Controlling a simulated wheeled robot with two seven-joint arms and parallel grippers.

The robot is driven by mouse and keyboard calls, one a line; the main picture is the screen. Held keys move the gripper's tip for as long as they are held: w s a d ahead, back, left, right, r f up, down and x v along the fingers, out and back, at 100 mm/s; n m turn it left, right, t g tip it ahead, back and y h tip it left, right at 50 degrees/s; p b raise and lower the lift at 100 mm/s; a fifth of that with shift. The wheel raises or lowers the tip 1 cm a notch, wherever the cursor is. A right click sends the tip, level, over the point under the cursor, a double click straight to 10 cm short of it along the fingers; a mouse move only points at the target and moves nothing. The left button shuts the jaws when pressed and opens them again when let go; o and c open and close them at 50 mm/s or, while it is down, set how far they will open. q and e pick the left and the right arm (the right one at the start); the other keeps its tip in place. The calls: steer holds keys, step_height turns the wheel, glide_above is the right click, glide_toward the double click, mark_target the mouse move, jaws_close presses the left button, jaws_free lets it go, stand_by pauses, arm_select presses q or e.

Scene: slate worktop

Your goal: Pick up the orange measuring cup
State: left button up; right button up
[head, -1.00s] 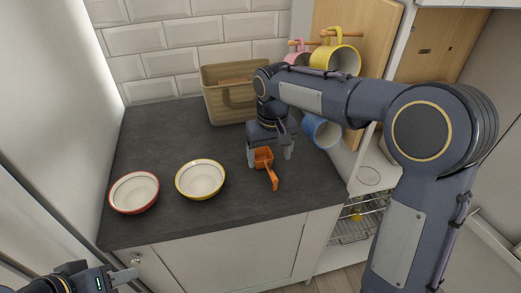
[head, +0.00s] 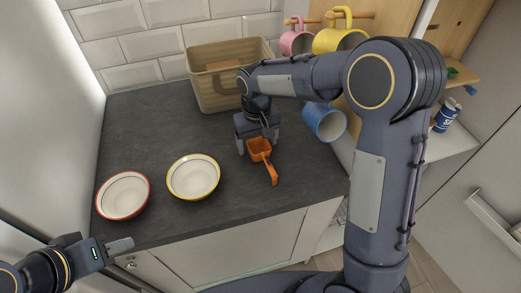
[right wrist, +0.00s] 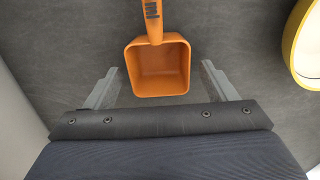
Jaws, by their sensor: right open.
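The orange measuring cup (head: 260,147) sits on the dark worktop, its handle pointing toward the front edge. In the right wrist view the cup (right wrist: 158,70) opens toward the camera, with its handle running off the top. My right gripper (head: 259,140) is open above the cup's back side. In the right wrist view its fingers (right wrist: 160,80) stand either side of the near part of the cup, with a gap on each side. The fingers' height above the worktop is hard to tell. My left gripper (head: 121,245) is at the lower left, away from the cup; its jaw opening is unclear.
A yellow-rimmed bowl (head: 193,177) and a red-rimmed bowl (head: 123,195) stand left of the cup. A woven basket (head: 215,88) is behind. The back-left worktop is clear.

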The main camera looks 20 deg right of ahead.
steer(key=shift+f, duration=0.45)
steer(key=c, duration=1.1)
steer(key=shift+o, duration=0.2)
